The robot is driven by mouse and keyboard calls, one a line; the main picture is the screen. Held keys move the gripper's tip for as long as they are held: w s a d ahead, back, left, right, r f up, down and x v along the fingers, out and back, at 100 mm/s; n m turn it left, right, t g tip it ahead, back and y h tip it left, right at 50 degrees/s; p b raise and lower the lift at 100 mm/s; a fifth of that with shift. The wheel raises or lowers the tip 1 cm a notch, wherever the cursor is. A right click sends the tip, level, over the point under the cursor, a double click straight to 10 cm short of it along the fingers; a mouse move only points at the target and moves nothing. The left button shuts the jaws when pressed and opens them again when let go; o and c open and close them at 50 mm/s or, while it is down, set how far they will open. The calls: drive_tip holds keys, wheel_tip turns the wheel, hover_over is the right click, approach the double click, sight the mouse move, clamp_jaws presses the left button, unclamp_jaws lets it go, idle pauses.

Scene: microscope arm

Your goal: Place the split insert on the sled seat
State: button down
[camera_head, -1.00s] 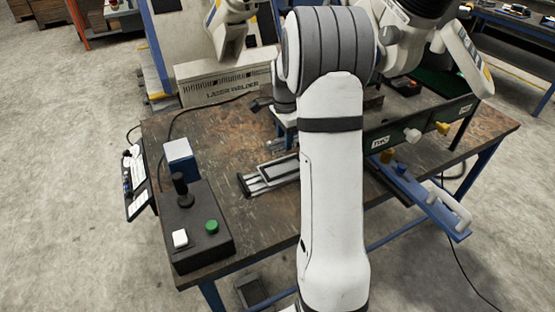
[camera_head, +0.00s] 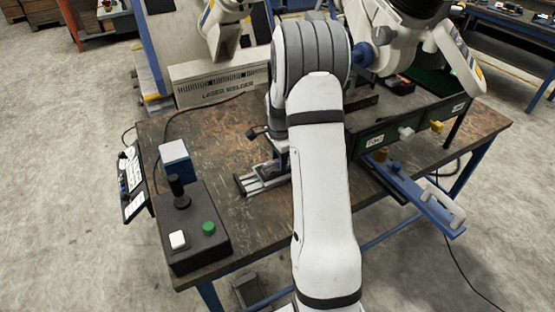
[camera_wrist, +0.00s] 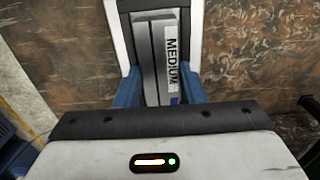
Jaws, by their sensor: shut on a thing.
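My gripper (camera_wrist: 160,92) has blue fingers on both sides of the split insert (camera_wrist: 150,60) in the wrist view. The insert is a grey block with a lengthwise split line and a white "MEDIUM" label, and the fingers are shut on it. The sled (camera_wrist: 113,30) shows around and beyond the insert as pale side rails. I cannot tell whether the insert touches the seat. In the head view the sled (camera_head: 250,184) lies on the bench, partly hidden by my arm; the insert cannot be made out there.
The worn brown bench (camera_head: 235,135) has a control box (camera_head: 195,235) with a joystick at front left and a blue-and-white block (camera_head: 176,163) behind it. A dark green labelled rack (camera_head: 390,137) and a blue bar (camera_head: 415,195) are at right. The laser welder (camera_head: 215,85) stands behind.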

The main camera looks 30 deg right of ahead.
drive_tip(key=shift+f, duration=0.15)
drive_tip(key=c, duration=0.9)
unclamp_jaws()
wheel_tip(320, 180, up, 12)
drive_tip(key=s+a+r+n+t, duration=0.1)
drive_tip(key=s+a+r+n, duration=0.65)
drive_tip(key=s+a, duration=0.3)
drive_tip(key=s+a+n, duration=0.2)
drive_tip(key=s+n, duration=0.1)
drive_tip(key=s, duration=0.2)
drive_tip(key=s+a+f+n+t, duration=0.1)
drive_tip(key=s+a+n, duration=0.1)
drive_tip(key=s, duration=0.3)
drive_tip(key=s+a+n, duration=0.2)
drive_tip(key=s+n, duration=0.3)
drive_tip(key=shift+s+f+t, duration=0.2)
drive_tip(key=shift+s+t, duration=0.1)
drive_tip(key=shift+s, duration=0.05)
drive_tip(key=shift+c, duration=0.2)
